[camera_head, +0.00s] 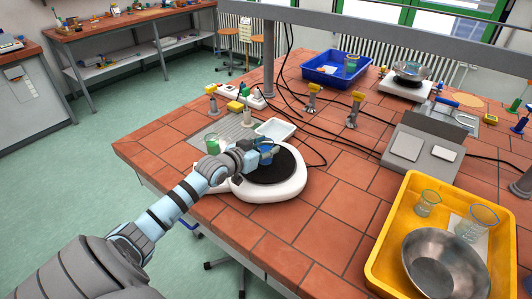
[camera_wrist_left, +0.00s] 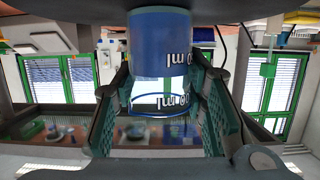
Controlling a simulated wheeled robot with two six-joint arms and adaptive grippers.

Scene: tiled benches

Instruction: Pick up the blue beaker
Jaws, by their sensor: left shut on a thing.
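The blue beaker (camera_head: 265,154) is at my left gripper, over the black round plate (camera_head: 272,168) of a white device on the tiled bench. My left gripper (camera_head: 262,155) is shut on it. In the left wrist view the beaker (camera_wrist_left: 160,65) stands between the two fingers of the gripper (camera_wrist_left: 160,112), with its printed ml marks showing upside down. The gripper hides part of the beaker in the head view, and I cannot tell whether its base touches the plate. My right gripper is not in view.
A yellow tray (camera_head: 378,258) with glass beakers and a metal bowl (camera_head: 445,265) is at the right front. Bare tiles (camera_head: 335,190) lie between.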

